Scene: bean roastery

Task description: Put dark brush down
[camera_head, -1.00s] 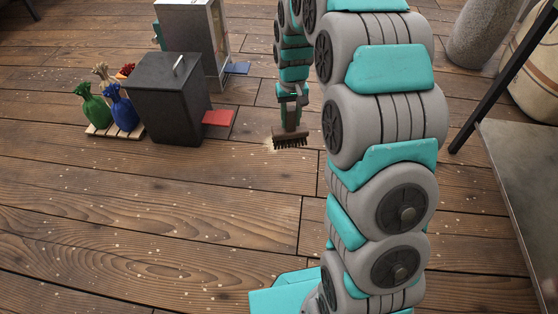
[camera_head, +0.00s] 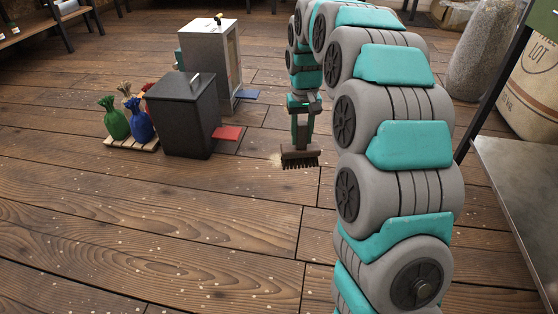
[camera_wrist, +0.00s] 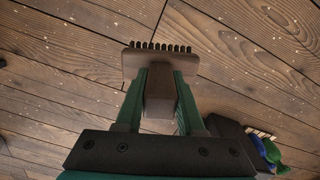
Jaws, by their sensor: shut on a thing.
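The dark brush (camera_head: 300,158) has a brown block and dark bristles pointing down. In the head view it hangs under my gripper (camera_head: 302,140), close to the wooden floor; I cannot tell whether the bristles touch it. In the wrist view the brush (camera_wrist: 190,56) shows with its bristle row at the far side, and my gripper (camera_wrist: 160,95) is shut on its handle, one green finger on each side.
A dark bin (camera_head: 182,125) with a red pedal (camera_head: 227,133) stands left of the brush. A pale cabinet (camera_head: 208,50) is behind it. Tied sacks (camera_head: 140,120) stand on a small pallet (camera_head: 118,143). Scattered pale specks dot the floor (camera_head: 180,240), otherwise open in front.

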